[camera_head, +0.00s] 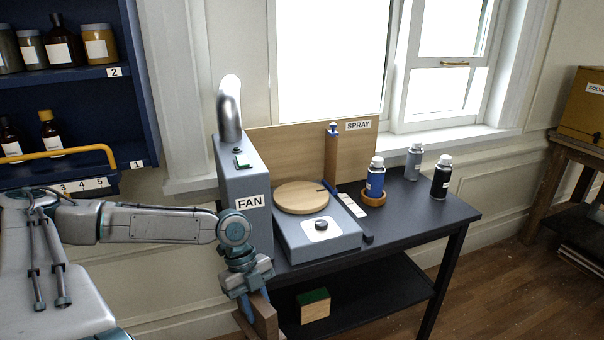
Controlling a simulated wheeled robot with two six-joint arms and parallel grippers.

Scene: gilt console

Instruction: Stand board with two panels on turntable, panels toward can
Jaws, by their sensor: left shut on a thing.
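The turntable (300,199) is a round pale wooden disc on a grey base with a black knob, and its top is empty. A blue spray can (376,183) stands upright in a wooden ring to its right. My left gripper (255,301) is low in front of the table, left of and below the turntable. It is shut on a brown wooden board (266,318). The board's lower part is cut off by the picture's bottom edge, and I cannot make out its panels. My right gripper is out of view.
A grey FAN box (246,232) with a metal duct stands left of the turntable. A wooden SPRAY backboard (285,150) and post (331,160) stand behind. Grey (413,163) and black (441,179) cans stand right. A green-topped block (316,309) lies on the lower shelf.

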